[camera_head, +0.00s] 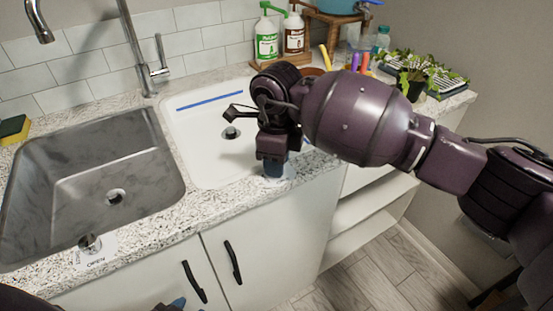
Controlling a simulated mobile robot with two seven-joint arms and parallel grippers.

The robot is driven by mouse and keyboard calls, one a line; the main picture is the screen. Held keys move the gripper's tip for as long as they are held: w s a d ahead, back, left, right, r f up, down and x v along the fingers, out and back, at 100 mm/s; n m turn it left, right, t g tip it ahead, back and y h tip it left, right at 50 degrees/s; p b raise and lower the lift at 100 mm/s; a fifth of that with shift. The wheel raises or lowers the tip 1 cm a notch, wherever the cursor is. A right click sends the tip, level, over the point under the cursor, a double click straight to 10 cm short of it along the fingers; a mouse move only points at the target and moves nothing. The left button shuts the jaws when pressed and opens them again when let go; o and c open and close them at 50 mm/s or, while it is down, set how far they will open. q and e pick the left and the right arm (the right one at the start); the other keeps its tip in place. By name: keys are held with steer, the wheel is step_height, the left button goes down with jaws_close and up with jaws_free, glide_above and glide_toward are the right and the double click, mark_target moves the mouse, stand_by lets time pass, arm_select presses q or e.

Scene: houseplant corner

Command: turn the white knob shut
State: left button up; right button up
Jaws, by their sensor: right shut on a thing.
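My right gripper (273,168) reaches down to the counter's front strip, just in front of the white basin (208,160). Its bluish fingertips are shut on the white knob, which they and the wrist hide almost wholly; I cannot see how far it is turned. A pale label plate (291,172) shows beside the fingers. A second, metal knob (90,244) stands in front of the steel basin (60,180), on a plate that reads OPEN. A bluish tip of my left gripper (178,303) shows at the bottom edge, too little to tell its jaws.
A tap (145,70) rises behind the basins. A blue strip (210,100) lies along the white basin's back. Green (266,40) and brown (294,35) pump bottles, a potted plant (415,75) and pens stand at the back right. A sponge (13,128) lies far left.

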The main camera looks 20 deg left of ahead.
steer(key=shift+r+m+p, duration=0.4)
steer(key=shift+m+p, duration=0.65)
steer(key=shift+m, duration=0.15)
steer(key=shift+m+p, duration=0.7)
steer(key=shift+m, duration=0.2)
steer(key=shift+m+p, duration=0.65)
steer(key=shift+m, duration=0.15)
steer(key=m+p, duration=0.2)
steer(key=m, duration=0.1)
steer(key=shift+m, duration=0.4)
steer(key=m+p, duration=0.2)
steer(key=shift+f+m, duration=0.1)
steer(key=shift+m, duration=0.2)
steer(key=m+p, duration=0.1)
steer(key=m, duration=0.2)
steer(key=shift+p, duration=0.4)
steer(key=shift+f+m+p, duration=0.15)
steer(key=shift+m+p, duration=0.2)
steer(key=shift+m, duration=0.85)
arm_select(q)
step_height(320, 180, up, 10)
steer(key=t, duration=0.1)
steer(key=shift+a, duration=0.3)
arm_select(e)
steer(key=shift+f, duration=0.1)
